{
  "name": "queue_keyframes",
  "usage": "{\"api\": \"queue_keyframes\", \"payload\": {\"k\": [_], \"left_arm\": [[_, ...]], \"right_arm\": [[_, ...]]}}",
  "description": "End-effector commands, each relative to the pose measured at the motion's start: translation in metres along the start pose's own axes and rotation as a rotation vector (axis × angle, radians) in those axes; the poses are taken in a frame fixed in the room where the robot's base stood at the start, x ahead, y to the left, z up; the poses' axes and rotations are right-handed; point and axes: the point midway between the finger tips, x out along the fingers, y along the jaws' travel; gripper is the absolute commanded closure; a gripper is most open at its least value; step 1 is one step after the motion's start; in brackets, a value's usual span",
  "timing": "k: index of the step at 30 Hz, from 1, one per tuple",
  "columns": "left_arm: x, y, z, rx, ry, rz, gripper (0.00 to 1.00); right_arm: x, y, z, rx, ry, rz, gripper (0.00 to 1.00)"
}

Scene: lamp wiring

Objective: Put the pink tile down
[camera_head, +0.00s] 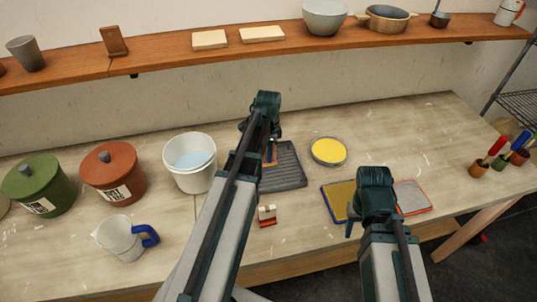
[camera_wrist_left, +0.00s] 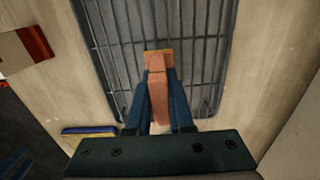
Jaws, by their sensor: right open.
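The pink tile (camera_wrist_left: 158,95) is a small pinkish slab with an orange edge. In the left wrist view it sits between the two blue fingers of my left gripper (camera_wrist_left: 160,100), which is shut on it. A sliver of the tile shows in the head view (camera_head: 271,153), mostly hidden by my left arm. The tile is over the dark ribbed rack (camera_head: 290,178); I cannot tell whether it touches the rack. My right gripper (camera_head: 352,225) is open at the front right, by a yellow pad with a blue rim (camera_head: 336,197); its fingers are partly hidden.
A round yellow dish (camera_head: 328,151) stands right of the rack. A red-and-white block (camera_head: 267,214) lies in front of it. A white bucket (camera_head: 190,163), lidded pots and a blue-handled jug (camera_head: 124,238) stand left. A red-rimmed grey pad (camera_head: 412,197) lies right.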

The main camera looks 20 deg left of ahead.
Motion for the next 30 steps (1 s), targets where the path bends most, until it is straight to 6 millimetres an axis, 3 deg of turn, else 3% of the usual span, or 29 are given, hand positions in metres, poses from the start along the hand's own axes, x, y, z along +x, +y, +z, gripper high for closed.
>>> {"api": "queue_keyframes", "payload": {"k": [1,5,19,30], "left_arm": [[0.0,0.0,0.0,0.0,0.0,0.0,0.72],[0.0,0.0,0.0,0.0,0.0,0.0,0.51],[-0.007,0.0,0.0,0.0,0.0,0.0,0.51],[-0.052,0.0,0.0,0.0,0.0,0.0,0.51]], "right_arm": [[0.0,0.0,0.0,0.0,0.0,0.0,0.5],[0.0,0.0,0.0,0.0,0.0,0.0,0.5],[-0.007,0.001,0.0,0.0,0.0,0.0,0.5],[-0.051,0.005,0.003,-0.002,0.0,0.0,0.5]]}}
